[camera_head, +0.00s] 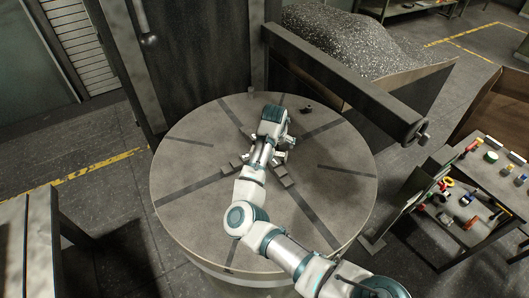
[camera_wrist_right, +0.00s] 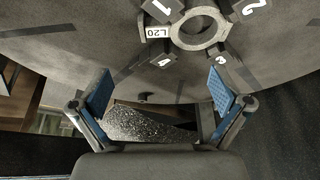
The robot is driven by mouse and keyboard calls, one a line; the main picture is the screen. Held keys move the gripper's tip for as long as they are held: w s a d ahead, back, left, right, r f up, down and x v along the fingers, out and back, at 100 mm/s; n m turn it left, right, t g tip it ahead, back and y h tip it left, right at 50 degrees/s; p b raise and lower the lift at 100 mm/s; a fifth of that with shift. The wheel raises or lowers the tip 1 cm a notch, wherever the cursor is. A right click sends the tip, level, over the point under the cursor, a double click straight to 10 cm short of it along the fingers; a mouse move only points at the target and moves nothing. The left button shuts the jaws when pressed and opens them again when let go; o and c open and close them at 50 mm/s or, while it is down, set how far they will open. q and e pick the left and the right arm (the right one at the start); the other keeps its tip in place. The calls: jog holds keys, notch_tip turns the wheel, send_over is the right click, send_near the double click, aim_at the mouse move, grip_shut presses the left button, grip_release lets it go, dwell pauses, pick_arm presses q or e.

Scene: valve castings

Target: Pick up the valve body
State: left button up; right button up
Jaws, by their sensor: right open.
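The grey ring-shaped valve body (camera_wrist_right: 199,29) lies on the round table (camera_head: 190,185). In the right wrist view it is near the top edge, beyond the fingertips, with a plate marked L20 beside it and numbered blocks around it. In the head view my right arm covers most of it. My right gripper (camera_head: 272,118) is above the table, its fingers largely hidden there. The wrist view shows the gripper (camera_wrist_right: 162,90) open and empty, one blue-padded finger each side, apart from the valve body. My left gripper is not in view.
A small dark piece (camera_head: 306,109) lies on the table's far side. A thick grey beam (camera_head: 345,85) passes at the back right, before a heap of speckled gravel (camera_head: 345,45). A bench with coloured tools (camera_head: 465,205) stands at the right. The table's left side is clear.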

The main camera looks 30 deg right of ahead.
send_near(279, 153)
jog(key=x, duration=0.4)
jog(key=shift+s+d+f, duration=0.25)
jog(key=shift+s, duration=0.05)
jog(key=shift+w+d+f, duration=0.1)
jog(key=shift+f, duration=0.35)
jog(key=x, duration=0.4)
jog(key=shift+w+a+f, duration=0.2)
jog(key=shift+w+a, duration=0.15)
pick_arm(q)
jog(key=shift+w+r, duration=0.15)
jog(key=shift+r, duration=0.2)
pick_arm(e)
jog(key=shift+s+d, duration=0.1)
jog(key=shift+c, duration=0.3)
jog(key=c, duration=1.6)
jog(key=shift+r, duration=0.25)
jog(key=shift+c, duration=1)
